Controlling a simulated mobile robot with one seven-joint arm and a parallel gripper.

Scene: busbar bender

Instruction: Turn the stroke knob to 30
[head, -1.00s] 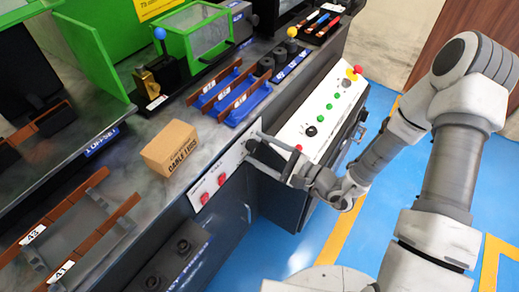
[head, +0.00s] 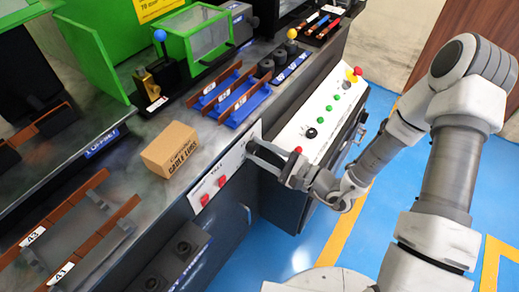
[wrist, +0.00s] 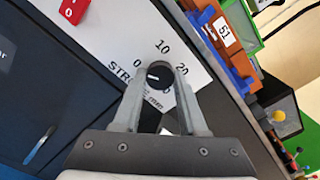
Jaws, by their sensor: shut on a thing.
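The stroke knob (wrist: 158,76) is a small round black knob with a white pointer line, on a white panel in the wrist view. The marks 0, 10 and 20 show around it; the area of the 30 mark is partly covered by a finger, and the exact pointer reading is hard to tell. My gripper (wrist: 158,73) has one finger on each side of the knob and is shut on it. In the head view, my gripper (head: 254,146) reaches the white front panel (head: 231,162), and it hides the knob there.
A control box (head: 325,112) with green buttons stands to the right. A cardboard box (head: 170,149) lies on the bench above. Blue floor is open at the right.

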